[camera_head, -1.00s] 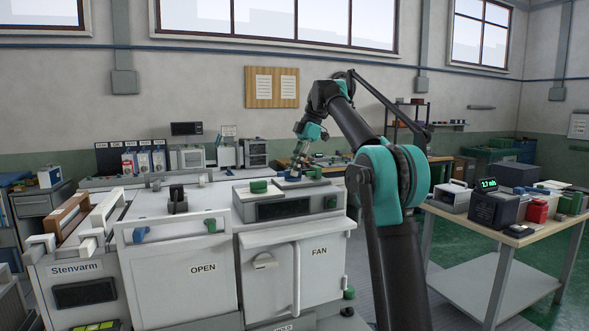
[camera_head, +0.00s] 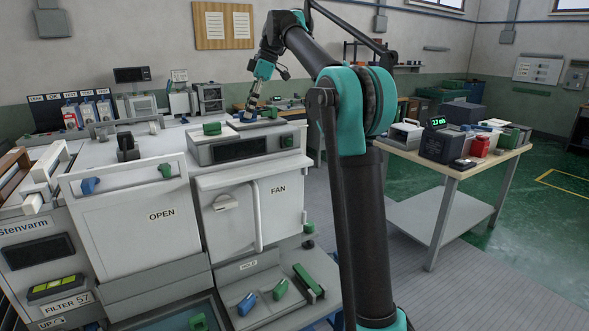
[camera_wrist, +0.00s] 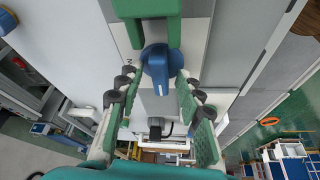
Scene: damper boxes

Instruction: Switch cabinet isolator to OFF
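In the wrist view, a blue knob (camera_wrist: 157,66) on a pale grey panel lies between the tips of my gripper (camera_wrist: 157,80). The green padded fingers are spread on both sides of it, and I cannot tell whether they touch it. A green handle (camera_wrist: 148,22) lies just beyond the knob. In the head view, my gripper (camera_head: 252,106) points down behind the FAN cabinet (camera_head: 243,209), small and partly blurred. No label clearly names the isolator, and I cannot read an ON or OFF mark by the blue knob.
The OPEN cabinet (camera_head: 138,230) stands left of the FAN cabinet. A lower ledge holds a blue handle (camera_head: 247,303) and green handles. A wooden table (camera_head: 455,166) with boxes stands at right, with open floor beyond.

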